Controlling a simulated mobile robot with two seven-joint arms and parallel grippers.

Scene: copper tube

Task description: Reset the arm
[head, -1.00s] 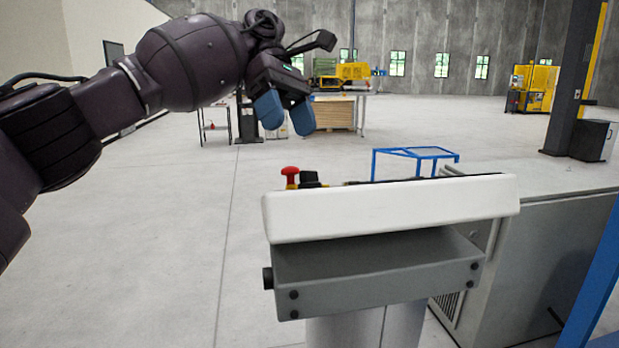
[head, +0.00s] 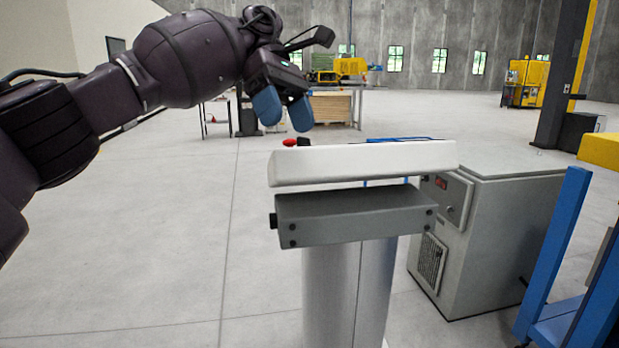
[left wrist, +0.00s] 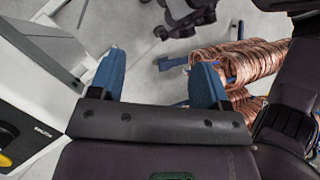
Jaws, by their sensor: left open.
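My left arm comes in from the left in the head view, raised above the floor. Its gripper (head: 284,112) has two blue fingers set apart, with nothing between them. It hangs in the air above and behind the left end of a white-topped control stand (head: 362,163). In the left wrist view the open gripper (left wrist: 160,85) shows bare floor between its blue fingers. My right gripper is not in view.
A red button (head: 290,142) shows behind the stand's top. Copper coils (left wrist: 235,62) lie beside the left gripper in the wrist view. The floor at left is clear.

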